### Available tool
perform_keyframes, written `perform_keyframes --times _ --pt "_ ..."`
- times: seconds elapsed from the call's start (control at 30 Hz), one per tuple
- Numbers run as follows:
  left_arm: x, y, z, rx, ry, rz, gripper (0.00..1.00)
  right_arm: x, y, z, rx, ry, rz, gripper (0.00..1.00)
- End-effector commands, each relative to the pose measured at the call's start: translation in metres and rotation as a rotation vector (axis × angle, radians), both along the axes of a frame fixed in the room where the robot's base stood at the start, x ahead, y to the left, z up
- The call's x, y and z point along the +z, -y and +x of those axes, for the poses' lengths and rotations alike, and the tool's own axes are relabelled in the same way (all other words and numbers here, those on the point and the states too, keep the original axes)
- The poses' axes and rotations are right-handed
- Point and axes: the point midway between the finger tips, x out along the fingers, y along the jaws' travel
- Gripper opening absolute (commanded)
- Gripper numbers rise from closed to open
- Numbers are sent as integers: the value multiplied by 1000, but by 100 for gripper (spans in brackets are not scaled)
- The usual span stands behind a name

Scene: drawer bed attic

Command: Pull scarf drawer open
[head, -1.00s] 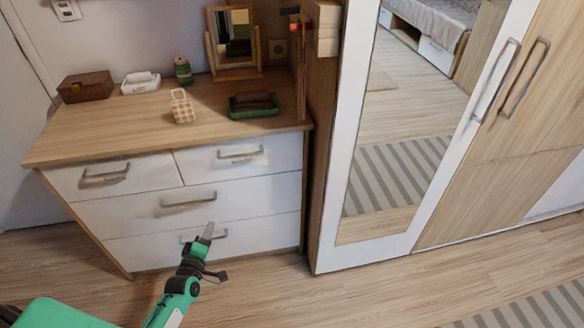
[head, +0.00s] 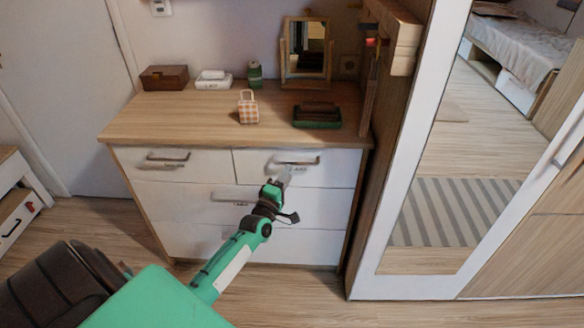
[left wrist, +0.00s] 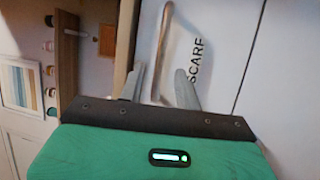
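The dresser (head: 190,216) has two upper drawers above wider ones, all looking closed. In the left wrist view, the label SCARF shows on a white drawer front (left wrist: 212,28) beside a curved metal handle (left wrist: 165,35). In the head view this appears to be the upper right drawer (head: 338,172), with its handle (head: 305,161). My left gripper (head: 283,174) is in front of that drawer, just below the handle. In the left wrist view its fingers (left wrist: 160,76) are spread apart with the handle's near end between them; contact cannot be told. My right gripper is not in view.
On the dresser top stand a brown box (head: 164,78), a white box (head: 213,81), a green jar (head: 254,75), a checked basket (head: 248,110), a green tray (head: 318,120) and a mirror (head: 306,52). A mirrored wardrobe (head: 385,200) stands close on the right.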

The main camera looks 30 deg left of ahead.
Motion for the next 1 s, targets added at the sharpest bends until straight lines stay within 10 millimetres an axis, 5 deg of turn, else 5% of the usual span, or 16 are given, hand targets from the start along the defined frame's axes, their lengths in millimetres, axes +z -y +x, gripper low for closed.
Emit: perform_keyframes --times 0.3,0.7,0.9,1.0 --pt "6 -5 36 -1 0 1 33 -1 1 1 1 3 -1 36" --pt "7 -6 41 -1 -1 1 33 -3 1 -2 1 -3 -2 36" --pt "7 -6 41 -1 -1 1 0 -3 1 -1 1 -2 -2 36" --pt "7 -6 41 -1 -1 1 0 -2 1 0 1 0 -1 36"
